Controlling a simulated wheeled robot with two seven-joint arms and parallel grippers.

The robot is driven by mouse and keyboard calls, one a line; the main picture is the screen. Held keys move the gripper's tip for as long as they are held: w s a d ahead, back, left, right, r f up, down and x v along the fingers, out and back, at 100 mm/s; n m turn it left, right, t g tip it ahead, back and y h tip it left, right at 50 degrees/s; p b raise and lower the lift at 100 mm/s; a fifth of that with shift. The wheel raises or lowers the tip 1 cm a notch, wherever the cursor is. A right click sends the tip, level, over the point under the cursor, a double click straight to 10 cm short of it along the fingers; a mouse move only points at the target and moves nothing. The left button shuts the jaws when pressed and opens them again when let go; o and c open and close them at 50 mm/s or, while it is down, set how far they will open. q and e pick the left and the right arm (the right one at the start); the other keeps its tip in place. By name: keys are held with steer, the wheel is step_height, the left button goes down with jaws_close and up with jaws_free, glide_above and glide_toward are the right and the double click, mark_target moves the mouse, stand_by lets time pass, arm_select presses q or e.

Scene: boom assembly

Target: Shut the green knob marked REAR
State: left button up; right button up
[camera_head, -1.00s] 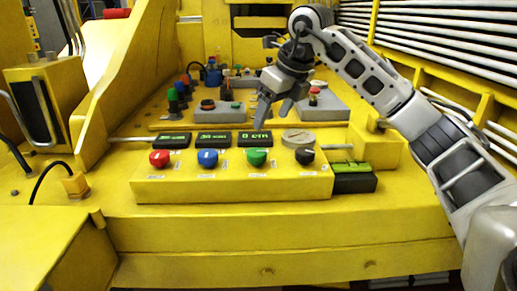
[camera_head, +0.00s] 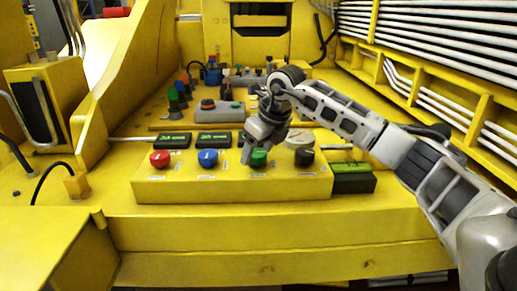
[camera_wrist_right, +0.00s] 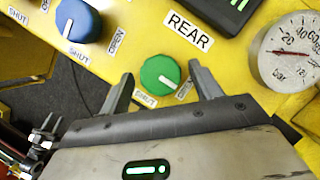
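The green knob (camera_head: 258,159) sits on the front face of the yellow control box, between the blue and black knobs. In the right wrist view the green knob (camera_wrist_right: 159,75) stands below the REAR label (camera_wrist_right: 188,31). Its white pointer is turned toward the OPEN label (camera_wrist_right: 184,90), away from the SHUT label (camera_wrist_right: 145,100). My right gripper (camera_head: 257,149) is at the knob, partly covering it in the head view. In the wrist view the right gripper (camera_wrist_right: 163,84) is open, one finger on either side of the knob, with gaps visible. My left gripper is not in view.
A red knob (camera_head: 160,159), a blue knob (camera_head: 208,158) and a black knob (camera_head: 304,156) share the box. A round gauge (camera_wrist_right: 290,52) is close to the right finger. Displays (camera_head: 214,141) and more buttons stand behind.

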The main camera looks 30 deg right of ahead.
steer(key=c, duration=0.8)
steer(key=shift+m, duration=0.4)
steer(key=m+h, duration=0.1)
steer(key=m, duration=0.1)
steer(key=shift+a+m, duration=0.1)
steer(key=shift+m, duration=0.3)
steer(key=m+h, duration=0.1)
steer(key=m, duration=0.1)
steer(key=m+h, duration=0.1)
steer(key=m, duration=0.2)
steer(key=shift+a+h, duration=0.15)
steer(key=shift+h, duration=0.15)
steer(key=m, duration=0.2)
steer(key=m+g+h, duration=0.1)
steer(key=m, duration=0.2)
steer(key=shift+w+a+g+b, duration=0.1)
steer(key=shift+w+g+b, duration=0.05)
steer(key=shift+g+b, duration=0.15)
steer(key=m+g, duration=0.1)
steer(key=m, duration=0.1)
steer(key=shift+m+h, duration=0.3)
steer(key=shift+m, duration=0.1)
steer(key=shift+w+m, duration=0.1)
steer(key=shift+m, duration=0.5)
steer(key=shift+m+g, duration=0.3)
